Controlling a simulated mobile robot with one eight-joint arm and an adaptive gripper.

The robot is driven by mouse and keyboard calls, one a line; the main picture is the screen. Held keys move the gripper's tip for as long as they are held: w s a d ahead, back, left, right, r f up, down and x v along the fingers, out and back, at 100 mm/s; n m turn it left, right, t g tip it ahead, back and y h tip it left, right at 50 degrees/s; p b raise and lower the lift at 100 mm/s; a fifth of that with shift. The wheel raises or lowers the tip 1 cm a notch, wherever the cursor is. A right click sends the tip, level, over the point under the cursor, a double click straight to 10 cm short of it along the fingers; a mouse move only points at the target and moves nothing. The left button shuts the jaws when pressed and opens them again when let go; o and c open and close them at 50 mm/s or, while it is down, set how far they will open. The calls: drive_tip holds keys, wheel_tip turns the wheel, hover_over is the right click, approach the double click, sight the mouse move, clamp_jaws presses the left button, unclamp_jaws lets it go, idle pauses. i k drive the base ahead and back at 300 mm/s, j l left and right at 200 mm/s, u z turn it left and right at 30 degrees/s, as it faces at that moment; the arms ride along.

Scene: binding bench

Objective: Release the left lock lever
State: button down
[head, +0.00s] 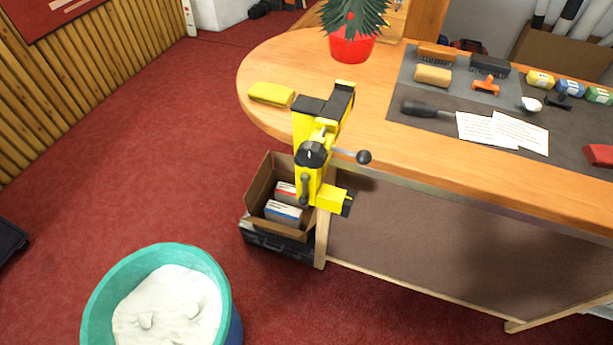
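A yellow and black clamp-like vise (327,120) is fixed at the front edge of the wooden bench, near its rounded left end. A dark lever (305,187) hangs down on the left side of its front, below a round black hub (312,153). A second handle, a rod with a dark ball knob (364,157), sticks out to the right. Which part is the left lock lever is not fully certain; the hanging one is furthest left. Whether it is locked cannot be told. My gripper is not in view.
The bench (290,60) holds a yellow block (271,94), a potted plant (351,46) and a grey mat (400,128) with tools and papers. Below the vise stands an open cardboard box (262,185). A teal tub (100,290) stands front left.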

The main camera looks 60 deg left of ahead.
sight(304, 201)
drive_tip(key=j+u, duration=0.15)
drive_tip(key=u, duration=2.2)
drive_tip(key=k+j, duration=0.25)
drive_tip(key=j, duration=0.15)
drive_tip(key=k+j, duration=0.3)
drive_tip(key=k+j+u, duration=0.1)
drive_tip(key=k+j, duration=0.15)
drive_tip(key=j, duration=0.2)
